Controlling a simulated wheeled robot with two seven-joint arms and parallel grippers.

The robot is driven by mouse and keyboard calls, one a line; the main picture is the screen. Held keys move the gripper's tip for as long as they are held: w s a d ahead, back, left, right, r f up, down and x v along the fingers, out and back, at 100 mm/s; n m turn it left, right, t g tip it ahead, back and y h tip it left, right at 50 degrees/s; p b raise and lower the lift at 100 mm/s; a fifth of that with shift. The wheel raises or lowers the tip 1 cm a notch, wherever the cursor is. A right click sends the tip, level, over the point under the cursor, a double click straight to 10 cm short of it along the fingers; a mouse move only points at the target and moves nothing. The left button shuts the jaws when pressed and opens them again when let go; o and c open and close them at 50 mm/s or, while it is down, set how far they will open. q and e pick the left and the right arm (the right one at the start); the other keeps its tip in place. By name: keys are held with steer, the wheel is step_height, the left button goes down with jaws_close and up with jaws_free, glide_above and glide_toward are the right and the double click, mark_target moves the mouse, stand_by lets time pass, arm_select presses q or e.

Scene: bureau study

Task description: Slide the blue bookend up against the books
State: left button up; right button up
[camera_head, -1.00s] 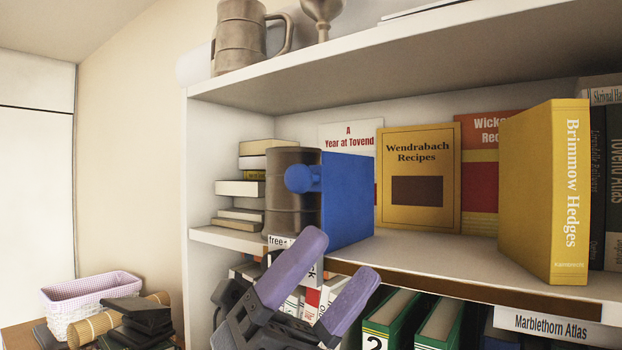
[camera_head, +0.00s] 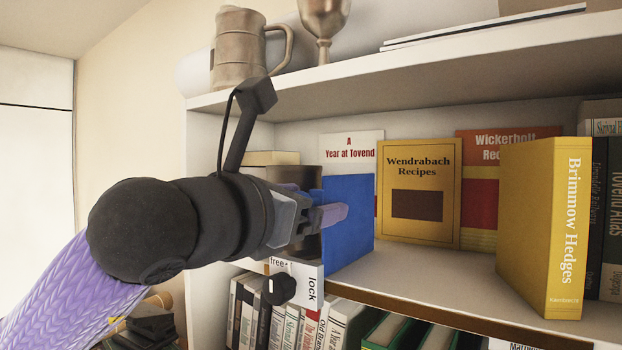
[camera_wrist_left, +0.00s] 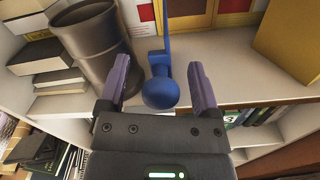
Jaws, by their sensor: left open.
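The blue bookend (camera_head: 348,222) stands upright on the middle shelf, left of the books. In the left wrist view its round blue knob (camera_wrist_left: 160,92) sits between the two fingers, with a gap on either side. My left gripper (camera_head: 318,212) is open around the knob at the shelf's front. The yellow Brimmow Hedges book (camera_head: 545,225) stands at the right, at the end of an upright row of dark books (camera_head: 606,215). Bare shelf lies between bookend and yellow book. My right gripper is not in view.
A stack of books (camera_wrist_left: 45,60) lies farther left. Wendrabach Recipes (camera_head: 418,190) and other covers lean at the back. The upper shelf (camera_head: 400,88) overhangs.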

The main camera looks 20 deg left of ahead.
arm_select(q)
steer(key=shift+w+d+f, duration=0.1)
steer(key=shift+w+d, duration=0.1)
steer(key=shift+w, duration=0.15)
steer(key=shift+c, duration=0.3)
jaws_close()
stand_by(1.0)
